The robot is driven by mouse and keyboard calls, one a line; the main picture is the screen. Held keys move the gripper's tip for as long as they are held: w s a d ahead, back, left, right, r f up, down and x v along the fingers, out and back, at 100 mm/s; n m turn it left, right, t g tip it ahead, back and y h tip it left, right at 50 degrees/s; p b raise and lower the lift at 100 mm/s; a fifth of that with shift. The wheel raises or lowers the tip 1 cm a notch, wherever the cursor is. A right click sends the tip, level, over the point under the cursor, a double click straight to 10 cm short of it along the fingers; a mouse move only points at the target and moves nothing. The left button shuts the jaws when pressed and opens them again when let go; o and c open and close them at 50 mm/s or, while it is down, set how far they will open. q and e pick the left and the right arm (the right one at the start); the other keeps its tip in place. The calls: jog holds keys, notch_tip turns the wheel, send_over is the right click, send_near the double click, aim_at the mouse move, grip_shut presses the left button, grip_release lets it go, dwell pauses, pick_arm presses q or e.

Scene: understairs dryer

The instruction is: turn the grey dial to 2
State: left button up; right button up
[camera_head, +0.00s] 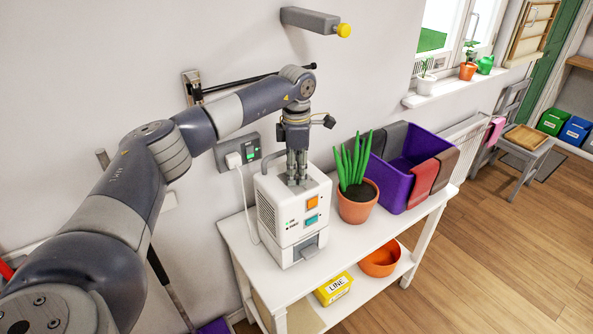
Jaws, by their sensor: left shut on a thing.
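A white dryer unit (283,225) stands on the white shelf table, with an orange button (312,202) and a teal button (311,220) on its front. My left gripper (297,181) comes down from above onto the unit's top. It points straight down and is shut on the grey dial there. The dial is mostly hidden by the fingers, so its pointer and any numbers cannot be read. My right gripper is not in view.
A potted plant (357,206) stands close to the right of the unit, with a purple bin (398,190) holding cloths beyond it. A wall socket (240,153) with a white plug and cord is behind. A yellow box (334,288) and an orange bowl (380,262) sit below.

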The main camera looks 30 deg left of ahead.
aim_at(297, 175)
pick_arm(q)
jog(key=o, duration=1.1)
notch_tip(297, 175, up, 12)
jog(key=shift+r, duration=0.1)
